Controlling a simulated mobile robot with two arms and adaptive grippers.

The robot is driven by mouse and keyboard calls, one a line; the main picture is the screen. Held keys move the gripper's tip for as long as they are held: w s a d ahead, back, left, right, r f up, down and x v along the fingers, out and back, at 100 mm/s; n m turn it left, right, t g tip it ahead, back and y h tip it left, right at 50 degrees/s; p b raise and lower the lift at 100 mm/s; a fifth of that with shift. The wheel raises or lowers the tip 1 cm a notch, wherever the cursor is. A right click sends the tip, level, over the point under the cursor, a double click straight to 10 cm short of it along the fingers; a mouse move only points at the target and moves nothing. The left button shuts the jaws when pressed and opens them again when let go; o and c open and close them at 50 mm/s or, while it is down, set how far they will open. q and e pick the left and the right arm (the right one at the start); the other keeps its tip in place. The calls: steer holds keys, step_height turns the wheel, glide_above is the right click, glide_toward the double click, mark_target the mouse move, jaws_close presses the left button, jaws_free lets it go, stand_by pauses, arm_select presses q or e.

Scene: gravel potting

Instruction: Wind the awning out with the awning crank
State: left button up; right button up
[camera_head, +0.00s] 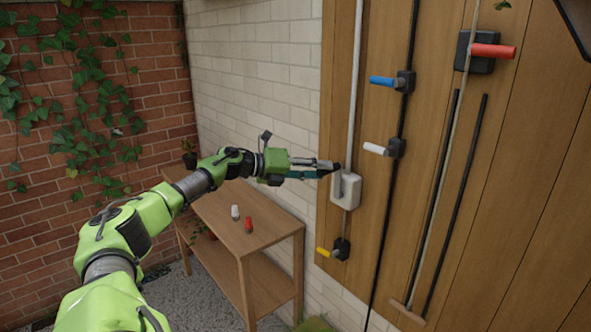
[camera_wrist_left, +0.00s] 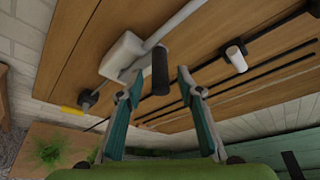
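A white crank box (camera_head: 350,188) with a dark grey handle (camera_head: 337,184) is mounted low on the wooden panel, below a long white rod. In the left wrist view the white box (camera_wrist_left: 122,55) and its dark handle (camera_wrist_left: 160,72) are close ahead. My left gripper (camera_head: 334,168) reaches the handle from the left. Its fingers (camera_wrist_left: 160,78) are open, one on each side of the handle in the picture, with gaps showing. I cannot tell the depth between them. Which crank is the awning's is not labelled. My right gripper is not in view.
Other handles on the panel are blue (camera_head: 383,81), white (camera_head: 375,149), red (camera_head: 493,51) and yellow (camera_head: 328,252). Dark rods (camera_head: 455,200) hang at the right. A wooden table (camera_head: 262,240) with a white and a red small object stands below my arm.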

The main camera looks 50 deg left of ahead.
arm_select(q)
steer(key=v, duration=0.8)
steer(key=shift+s, duration=0.25)
stand_by(0.7)
